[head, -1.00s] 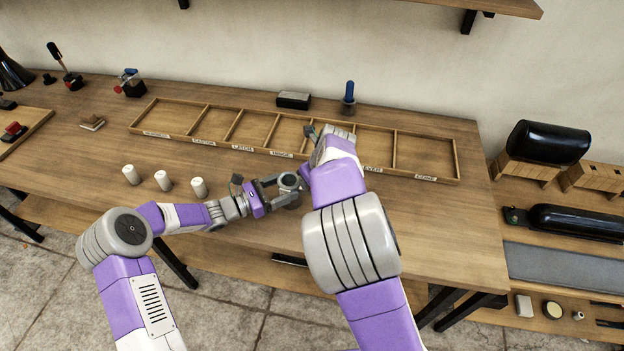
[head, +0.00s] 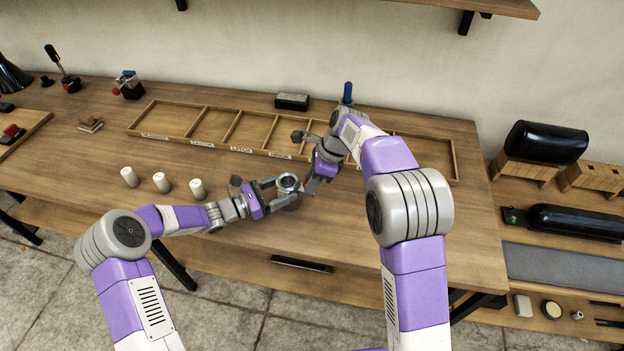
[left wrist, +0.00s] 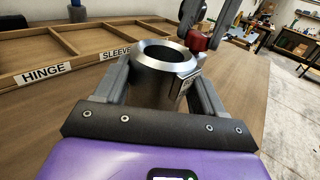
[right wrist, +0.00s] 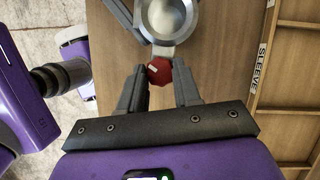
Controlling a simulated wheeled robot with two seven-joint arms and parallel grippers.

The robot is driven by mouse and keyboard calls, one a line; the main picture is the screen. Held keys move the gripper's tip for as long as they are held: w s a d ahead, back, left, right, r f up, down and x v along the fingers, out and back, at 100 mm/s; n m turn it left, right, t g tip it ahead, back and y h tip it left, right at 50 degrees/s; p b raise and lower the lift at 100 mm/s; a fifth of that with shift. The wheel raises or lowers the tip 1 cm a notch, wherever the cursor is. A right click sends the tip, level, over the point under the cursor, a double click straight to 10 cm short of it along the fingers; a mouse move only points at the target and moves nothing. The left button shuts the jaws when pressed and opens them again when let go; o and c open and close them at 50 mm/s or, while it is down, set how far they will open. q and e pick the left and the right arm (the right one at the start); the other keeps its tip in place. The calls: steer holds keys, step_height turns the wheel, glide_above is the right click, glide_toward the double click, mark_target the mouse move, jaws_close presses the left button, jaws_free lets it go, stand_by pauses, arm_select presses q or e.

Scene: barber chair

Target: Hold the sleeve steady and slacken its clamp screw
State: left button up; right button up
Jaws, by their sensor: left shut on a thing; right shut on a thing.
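The sleeve is a grey metal ring-shaped cylinder (head: 288,183) standing upright near the front of the workbench. It fills the middle of the left wrist view (left wrist: 150,85), with a split clamp lug on its right side. My left gripper (head: 283,189) is shut around the sleeve, a finger on each side. The clamp screw has a red knob-like head (right wrist: 159,71), also seen at the lug in the left wrist view (left wrist: 198,41). My right gripper (right wrist: 160,84) is shut on this red head from the side; its fingertips flank it.
A wooden tray (head: 205,147) with labelled compartments lies behind the grippers; SLEEVE and HINGE labels are readable. Several small white cylinders, one of them here (head: 162,182), stand left of my left gripper. A blue-handled tool (head: 347,93) stands behind the tray. The bench front right is clear.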

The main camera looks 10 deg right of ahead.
steer(key=n+g, duration=0.1)
steer(key=n, duration=0.1)
steer(key=n+g, duration=0.1)
steer(key=n, duration=0.2)
steer(key=shift+w+n, duration=0.2)
steer(key=shift+n, duration=0.1)
stand_by(0.5)
steer(key=o, duration=1.1)
steer(key=shift+c, duration=0.2)
steer(key=shift+r, duration=0.1)
steer(key=v, duration=1.1)
steer(key=shift+w+r, duration=0.25)
steer(key=shift+r, duration=0.15)
